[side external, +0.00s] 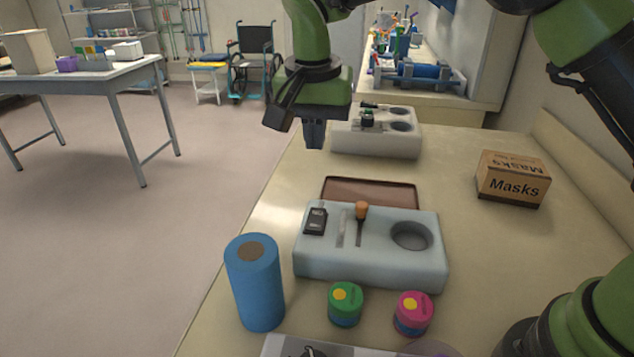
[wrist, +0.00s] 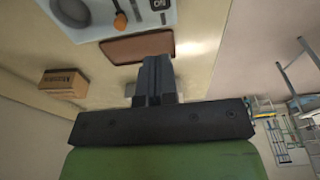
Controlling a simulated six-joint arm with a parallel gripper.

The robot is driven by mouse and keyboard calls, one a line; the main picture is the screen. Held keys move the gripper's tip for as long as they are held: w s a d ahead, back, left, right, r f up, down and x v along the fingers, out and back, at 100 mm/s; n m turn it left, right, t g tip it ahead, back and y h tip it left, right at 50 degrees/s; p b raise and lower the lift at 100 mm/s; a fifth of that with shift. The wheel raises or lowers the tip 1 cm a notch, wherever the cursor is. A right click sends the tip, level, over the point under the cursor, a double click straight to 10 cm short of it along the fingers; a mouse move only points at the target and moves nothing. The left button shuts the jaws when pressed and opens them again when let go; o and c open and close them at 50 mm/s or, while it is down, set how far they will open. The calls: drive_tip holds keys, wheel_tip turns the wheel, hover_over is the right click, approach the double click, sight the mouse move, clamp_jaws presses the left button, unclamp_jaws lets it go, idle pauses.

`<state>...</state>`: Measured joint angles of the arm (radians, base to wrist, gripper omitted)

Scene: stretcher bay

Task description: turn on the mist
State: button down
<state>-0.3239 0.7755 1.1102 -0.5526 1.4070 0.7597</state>
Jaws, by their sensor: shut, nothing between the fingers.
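A pale grey-blue unit (side external: 370,268) stands on the bench. It has a black switch (side external: 316,221) at its left, a slot lever with an orange knob (side external: 361,210) in the middle and a round recess (side external: 411,236) at its right. A second, paler unit (side external: 375,146) with round recesses stands farther back, partly behind my gripper. My gripper (side external: 315,146) is shut and empty, pointing down above the bench's left edge, apart from both units. I see no readable mist label.
A brown tray (side external: 369,184) lies between the units. A blue cylinder (side external: 256,290), a green jar (side external: 345,304) and a pink jar (side external: 413,314) stand in front of the nearer unit. A masks box (side external: 513,180) stands at the right, with clear bench around it.

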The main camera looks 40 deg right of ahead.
sight(317, 215)
drive_tip(key=f, duration=0.4)
drive_tip(key=w+d+f, duration=0.1)
drive_tip(key=f, duration=0.8)
drive_tip(key=shift+w+d+f, duration=0.25)
drive_tip(key=shift+f, duration=0.15)
drive_tip(key=shift+f, duration=0.1)
drive_tip(key=shift+d+f, duration=0.1)
drive_tip(key=shift+f, duration=0.1)
drive_tip(key=shift+s, duration=0.1)
drive_tip(key=shift+s+a+r, duration=0.35)
drive_tip(key=shift+s+a, duration=0.05)
drive_tip(key=shift+a, duration=0.15)
